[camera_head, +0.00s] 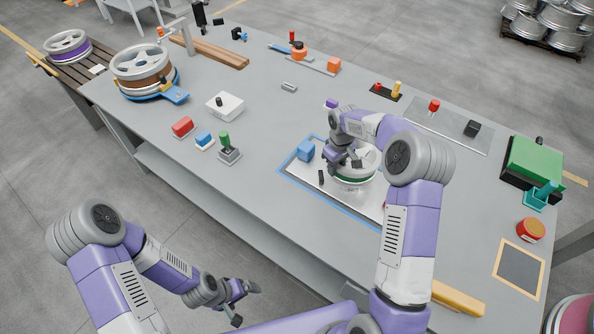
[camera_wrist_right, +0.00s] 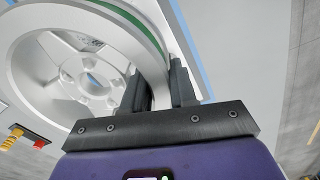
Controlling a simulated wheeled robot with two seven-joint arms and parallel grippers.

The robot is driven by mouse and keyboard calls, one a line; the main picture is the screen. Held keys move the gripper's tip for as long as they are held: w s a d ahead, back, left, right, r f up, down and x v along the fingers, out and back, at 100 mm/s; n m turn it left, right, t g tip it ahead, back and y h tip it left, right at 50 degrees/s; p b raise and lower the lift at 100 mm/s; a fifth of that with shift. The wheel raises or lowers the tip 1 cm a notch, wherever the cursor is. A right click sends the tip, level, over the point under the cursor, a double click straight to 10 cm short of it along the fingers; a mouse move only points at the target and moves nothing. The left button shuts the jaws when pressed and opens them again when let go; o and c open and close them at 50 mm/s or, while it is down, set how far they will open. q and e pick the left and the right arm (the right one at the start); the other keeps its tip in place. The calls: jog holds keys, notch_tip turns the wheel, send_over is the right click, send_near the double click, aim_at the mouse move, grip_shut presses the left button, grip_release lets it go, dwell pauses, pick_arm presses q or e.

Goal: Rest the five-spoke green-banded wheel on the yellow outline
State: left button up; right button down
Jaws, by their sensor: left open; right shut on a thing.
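The green-banded wheel (camera_head: 355,181) is silver-white with a dark green stripe around its rim. It is at the blue-edged plate on the bench, mostly hidden by my right arm; I cannot tell whether it touches the plate. My right gripper (camera_head: 343,161) is shut on its rim. In the right wrist view, the wheel (camera_wrist_right: 27,55) shows its hub and spokes, with the rim between the fingers (camera_wrist_right: 158,78). The yellow outline (camera_head: 513,289) frames a dark square at the bench's right end, apart from the wheel. My left gripper (camera_head: 244,303) is open and empty, low beyond the bench's front edge.
A blue block (camera_head: 306,150) stands close left of the wheel. A red-topped round container (camera_head: 530,230), a teal holder (camera_head: 541,196) and a green box (camera_head: 533,163) stand behind the outline. A yellow bar (camera_head: 458,298) lies at the front edge. A brown-banded wheel (camera_head: 143,68) stands far left.

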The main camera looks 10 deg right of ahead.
jog(key=shift+w+d, duration=0.1)
jog(key=s+d+f+m, duration=0.1)
jog(key=s+d+m, duration=0.15)
jog(key=d, duration=0.95)
jog(key=s+d+f+m, duration=0.15)
jog(key=s+d, duration=0.25)
jog(key=d, duration=0.8)
jog(key=s+d+r+m, duration=0.1)
jog(key=s+d, duration=0.5)
jog(key=s, duration=0.5)
jog(key=s+d+r+m, duration=0.1)
jog(key=s+d, duration=0.5)
jog(key=s, duration=0.6)
jog(key=s+d+r+m, duration=0.1)
jog(key=s+d+m, duration=0.2)
jog(key=s+d, duration=0.3)
jog(key=s, duration=0.5)
jog(key=shift+s+d+r, duration=0.35)
jog(key=shift+d, duration=0.05)
jog(key=shift+f, duration=3.95)
jog(key=shift+f, duration=0.5)
